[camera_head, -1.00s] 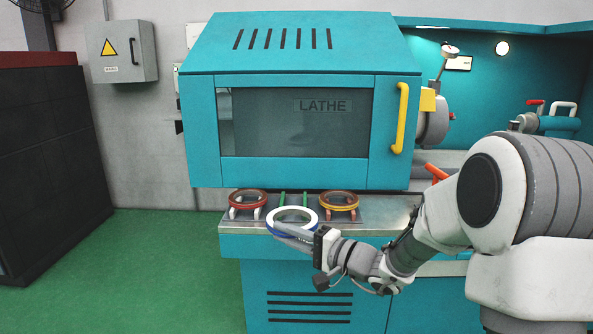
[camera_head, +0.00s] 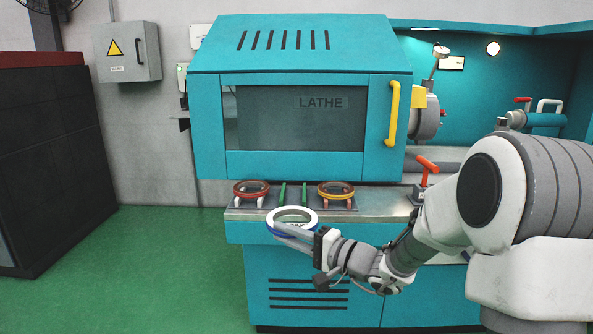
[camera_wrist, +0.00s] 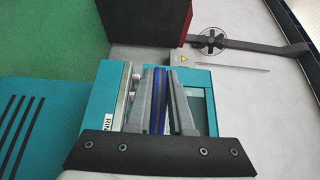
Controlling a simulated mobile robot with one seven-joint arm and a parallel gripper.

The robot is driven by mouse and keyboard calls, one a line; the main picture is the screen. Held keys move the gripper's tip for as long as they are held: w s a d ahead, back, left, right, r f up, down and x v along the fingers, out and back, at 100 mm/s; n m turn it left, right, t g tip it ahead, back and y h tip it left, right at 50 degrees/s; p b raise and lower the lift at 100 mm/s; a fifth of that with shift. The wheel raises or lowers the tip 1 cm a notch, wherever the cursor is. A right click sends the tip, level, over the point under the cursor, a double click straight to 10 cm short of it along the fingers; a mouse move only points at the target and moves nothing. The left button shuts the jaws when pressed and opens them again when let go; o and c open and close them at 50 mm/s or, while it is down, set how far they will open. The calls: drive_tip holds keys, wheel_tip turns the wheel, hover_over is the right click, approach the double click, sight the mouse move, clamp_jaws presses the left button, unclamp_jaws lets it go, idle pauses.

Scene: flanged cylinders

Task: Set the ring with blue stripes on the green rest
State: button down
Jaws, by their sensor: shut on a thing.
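The ring with blue stripes (camera_head: 292,212) shows a white top face and a blue band below. My gripper (camera_head: 288,234) is shut on its near side and holds it flat, in front of the bench's front edge in the head view. In the wrist view, the blue-striped ring (camera_wrist: 159,98) is seen edge-on between the two grey fingers. The green rest (camera_head: 283,194) is a pair of thin green bars on the bench, behind the ring and apart from it. No ring sits on it.
A brown-red ring (camera_head: 251,188) sits on a rest left of the green one. A brown-and-yellow ring (camera_head: 336,190) sits on a rest to the right. The teal lathe (camera_head: 296,110) stands close behind. A red-handled lever (camera_head: 427,165) stands at the right. Green floor is free at left.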

drive_tip(key=shift+s+r, duration=0.1)
drive_tip(key=shift+s, duration=0.05)
drive_tip(key=s+d+f, duration=0.4)
drive_tip(key=d+f, duration=0.3)
drive_tip(key=d, duration=0.1)
drive_tip(key=s+d+f, duration=0.3)
drive_tip(key=d+f, duration=0.5)
drive_tip(key=d, duration=0.1)
wheel_tip(320, 180, up, 21)
drive_tip(key=m+t+h+p, duration=0.5)
drive_tip(key=h+p, duration=0.1)
drive_tip(key=p, duration=2.1)
drive_tip(key=shift+a+t, duration=0.3)
drive_tip(key=shift+t, duration=0.1)
